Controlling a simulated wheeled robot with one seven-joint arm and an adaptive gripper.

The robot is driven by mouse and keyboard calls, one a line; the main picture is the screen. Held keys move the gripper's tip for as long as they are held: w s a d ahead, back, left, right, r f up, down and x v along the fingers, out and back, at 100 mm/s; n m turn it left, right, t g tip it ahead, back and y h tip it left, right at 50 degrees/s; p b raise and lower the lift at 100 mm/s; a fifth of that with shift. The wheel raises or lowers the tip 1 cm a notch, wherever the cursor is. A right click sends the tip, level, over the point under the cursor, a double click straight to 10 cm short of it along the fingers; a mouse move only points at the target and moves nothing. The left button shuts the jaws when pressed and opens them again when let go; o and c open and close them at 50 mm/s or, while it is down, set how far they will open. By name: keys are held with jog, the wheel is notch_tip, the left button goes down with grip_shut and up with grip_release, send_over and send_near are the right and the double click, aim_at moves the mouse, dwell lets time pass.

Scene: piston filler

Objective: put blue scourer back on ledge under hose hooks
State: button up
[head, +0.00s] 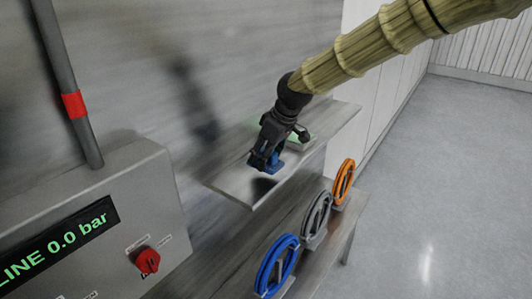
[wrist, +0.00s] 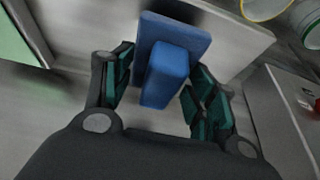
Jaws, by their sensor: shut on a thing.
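My gripper (head: 268,160) is shut on the blue scourer (head: 276,166), a flat blue pad with a blue block on top. In the wrist view the scourer (wrist: 172,62) has its block between my green-padded fingers (wrist: 165,95), its pad beyond them. They are over a grey metal ledge (head: 232,186), above the coiled hoses in the head view; a dark shadow lies near the scourer. I cannot tell whether the pad touches the ledge. Blue (head: 275,266), grey (head: 316,219) and orange (head: 343,182) hoses hang lower down; their hooks are mostly hidden.
A pale green item (head: 301,142) lies on the ledge just behind my gripper. A grey control box (head: 110,215) with a red knob (head: 147,261) stands at left, with a pipe above it. Another metal surface (head: 345,216) is below, by the hoses. Open floor (head: 450,190) is at right.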

jog(key=shift+w+r+p, duration=0.4)
jog(key=shift+w+p, duration=0.05)
jog(key=shift+w, duration=0.6)
jog(key=shift+w+f, duration=0.45)
jog(key=shift+w, duration=0.2)
jog(key=shift+w+p, duration=0.25)
jog(key=shift+p, duration=0.1)
jog(key=shift+f+p, duration=1.15)
jog(key=shift+f, duration=0.6)
jog(key=shift+s+r, duration=0.1)
jog(key=o, duration=0.9)
